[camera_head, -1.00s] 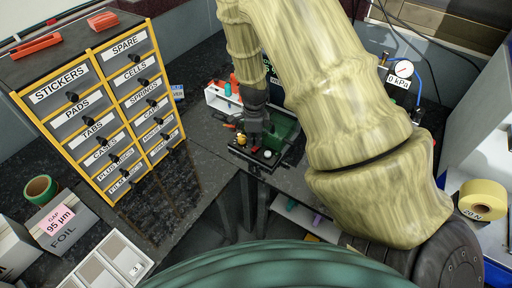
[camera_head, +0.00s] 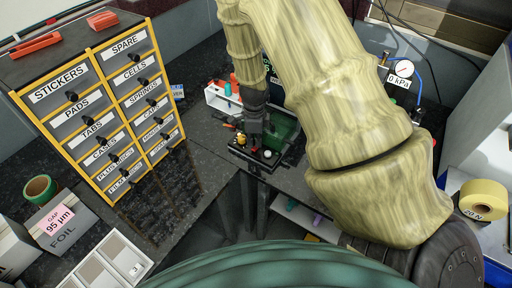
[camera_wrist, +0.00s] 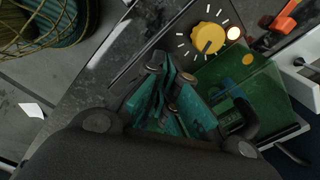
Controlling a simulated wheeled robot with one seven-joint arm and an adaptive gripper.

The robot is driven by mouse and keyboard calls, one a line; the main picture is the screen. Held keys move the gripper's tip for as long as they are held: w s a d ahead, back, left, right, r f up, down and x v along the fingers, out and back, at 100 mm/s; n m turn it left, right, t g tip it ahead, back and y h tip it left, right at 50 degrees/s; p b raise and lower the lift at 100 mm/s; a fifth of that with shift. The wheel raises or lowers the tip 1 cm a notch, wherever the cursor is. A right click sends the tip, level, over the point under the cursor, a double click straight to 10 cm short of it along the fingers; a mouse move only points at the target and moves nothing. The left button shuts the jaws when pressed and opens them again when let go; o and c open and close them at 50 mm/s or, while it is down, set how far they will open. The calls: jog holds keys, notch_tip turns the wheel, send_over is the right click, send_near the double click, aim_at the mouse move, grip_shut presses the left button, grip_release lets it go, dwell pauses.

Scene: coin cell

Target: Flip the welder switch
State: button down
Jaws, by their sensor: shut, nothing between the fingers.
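The welder (camera_head: 284,135) stands on the bench in the middle of the head view, with a dark panel and a green body. In the wrist view its panel carries a yellow dial knob (camera_wrist: 207,37) with white marks and a small lit lamp (camera_wrist: 233,33). A translucent green cover (camera_wrist: 232,75) lies to the right of the fingers. My gripper (camera_wrist: 173,76) is shut and empty, its teal fingers together low over the panel. In the head view my gripper (camera_head: 254,141) hangs over the welder. I cannot make out the switch; the fingers may hide it.
A drawer cabinet (camera_head: 112,105) stands left of the welder. A white rack (camera_head: 222,101) with coloured items is behind it.

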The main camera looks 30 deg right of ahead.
aim_at(255, 148)
jog(key=shift+f+b, duration=0.45)
jog(key=shift+f, duration=0.55)
dwell(0.8)
jog(key=shift+r, duration=0.15)
jog(key=shift+r+p, duration=3.4)
jog(key=shift+r, duration=0.05)
